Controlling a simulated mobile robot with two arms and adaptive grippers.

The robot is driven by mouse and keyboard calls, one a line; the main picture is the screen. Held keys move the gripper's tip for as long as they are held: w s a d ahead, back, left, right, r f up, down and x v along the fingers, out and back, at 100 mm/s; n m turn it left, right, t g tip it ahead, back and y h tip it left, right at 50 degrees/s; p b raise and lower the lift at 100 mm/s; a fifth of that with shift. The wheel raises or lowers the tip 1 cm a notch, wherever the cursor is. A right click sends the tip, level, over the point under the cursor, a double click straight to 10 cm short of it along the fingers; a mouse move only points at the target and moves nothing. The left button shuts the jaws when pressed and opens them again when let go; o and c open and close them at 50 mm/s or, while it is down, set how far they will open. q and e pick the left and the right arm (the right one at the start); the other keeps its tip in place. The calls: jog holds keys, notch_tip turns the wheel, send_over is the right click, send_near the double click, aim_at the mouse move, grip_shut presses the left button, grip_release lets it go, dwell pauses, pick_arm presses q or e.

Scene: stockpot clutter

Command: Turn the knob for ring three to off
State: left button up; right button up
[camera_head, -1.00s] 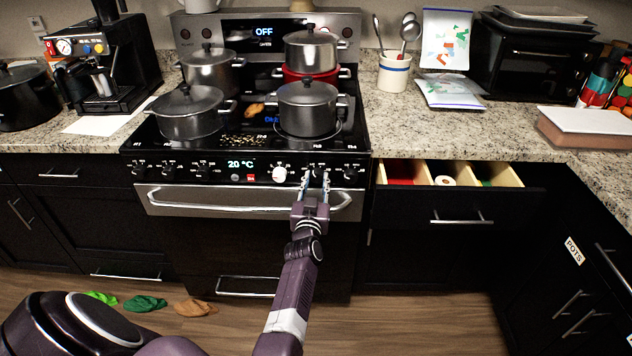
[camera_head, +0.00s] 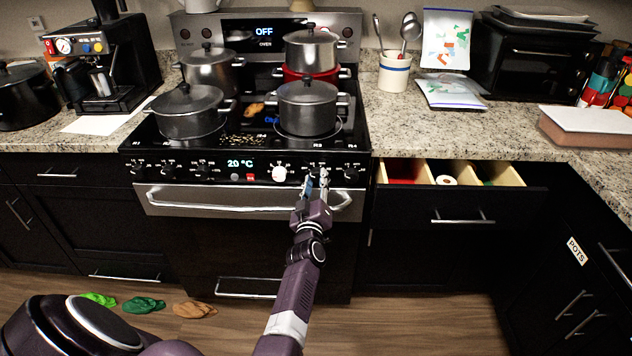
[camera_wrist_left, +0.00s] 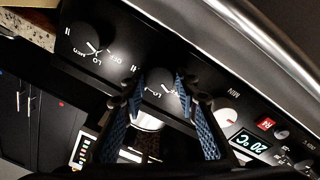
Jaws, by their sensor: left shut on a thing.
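The black ring three knob (camera_wrist_left: 160,87) is on the stove's front panel, below the R3 mark; in the head view my fingers partly hide it. My left gripper (camera_head: 317,178) is at this knob, its blue-padded fingers on either side of it in the wrist view (camera_wrist_left: 158,98), shut on it. White LO lettering shows beside the knob, but I cannot read its exact setting. A lidded steel pot (camera_head: 307,110) stands above on the front right ring. My right gripper is not in view.
A neighbouring black knob (camera_wrist_left: 92,40) sits close beside, and a white knob (camera_head: 279,174) is on the other side. The steel oven handle (camera_head: 230,205) runs just below the knobs. An open drawer (camera_head: 455,200) juts out at the right.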

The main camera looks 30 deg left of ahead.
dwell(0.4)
pick_arm(q)
jog(key=o, duration=1.1)
jog(key=shift+f, duration=0.1)
jog(key=shift+c, duration=0.2)
jog(key=shift+o, duration=0.6)
